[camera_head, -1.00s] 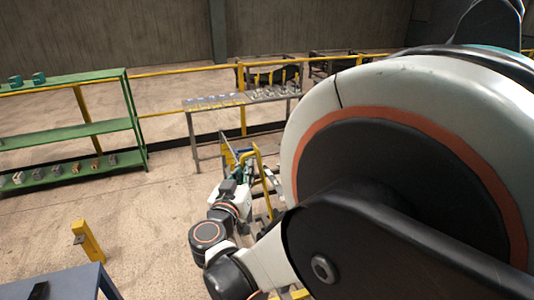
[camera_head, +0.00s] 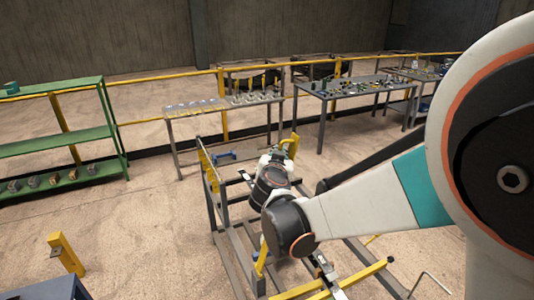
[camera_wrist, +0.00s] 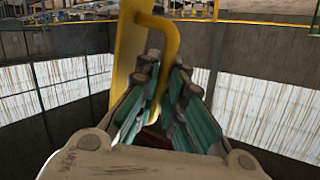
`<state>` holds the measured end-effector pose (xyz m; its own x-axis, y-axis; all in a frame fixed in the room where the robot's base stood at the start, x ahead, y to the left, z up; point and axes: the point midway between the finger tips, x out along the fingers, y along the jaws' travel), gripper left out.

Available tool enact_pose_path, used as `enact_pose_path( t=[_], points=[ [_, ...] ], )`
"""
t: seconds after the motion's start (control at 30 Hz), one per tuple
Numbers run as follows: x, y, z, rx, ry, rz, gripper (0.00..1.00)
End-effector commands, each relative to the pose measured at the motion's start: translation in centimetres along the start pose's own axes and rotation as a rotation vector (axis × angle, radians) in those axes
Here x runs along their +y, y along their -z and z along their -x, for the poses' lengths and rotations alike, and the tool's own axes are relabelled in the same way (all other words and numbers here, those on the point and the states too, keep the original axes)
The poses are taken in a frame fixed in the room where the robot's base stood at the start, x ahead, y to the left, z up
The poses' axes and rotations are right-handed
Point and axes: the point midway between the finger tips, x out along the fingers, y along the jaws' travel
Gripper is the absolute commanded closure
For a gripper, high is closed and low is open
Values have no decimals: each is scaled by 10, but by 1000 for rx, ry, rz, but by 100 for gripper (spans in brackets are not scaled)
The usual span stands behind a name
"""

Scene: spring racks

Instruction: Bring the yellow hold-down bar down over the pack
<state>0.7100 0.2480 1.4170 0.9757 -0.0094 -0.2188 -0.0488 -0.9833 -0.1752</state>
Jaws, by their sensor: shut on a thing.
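The yellow hold-down bar (camera_wrist: 128,65) stands tall in the wrist view, with a bent yellow handle loop beside it. My gripper (camera_wrist: 165,75), with teal finger pads, is shut on that handle, which runs between its fingers. In the head view, the bar's yellow top (camera_head: 291,144) shows just beyond my gripper (camera_head: 282,153), largely hidden by my wrist. The grey rack frame (camera_head: 228,262) lies below my arm. A narrow dark and pale strip (camera_head: 327,270) lies in it, partly hidden; I cannot tell if it is the pack.
Yellow posts (camera_head: 208,165) rise at the rack's left side. Grey tables with small parts (camera_head: 180,112) (camera_head: 350,88) stand behind, before a yellow railing (camera_head: 150,77). A green shelf (camera_head: 60,141) is at left. A short yellow post (camera_head: 65,253) stands front left. Floor between is clear.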

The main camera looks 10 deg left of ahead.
Motion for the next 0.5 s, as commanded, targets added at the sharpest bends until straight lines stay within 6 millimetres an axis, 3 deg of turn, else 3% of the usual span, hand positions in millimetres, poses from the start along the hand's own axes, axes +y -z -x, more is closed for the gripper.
enact_pose_path(
  t=[0.03,0.5],
  points=[
    [14,2,-8,-11,-3,-21,100],
    [105,-1,-70,-128,16,-196,100]
  ],
)
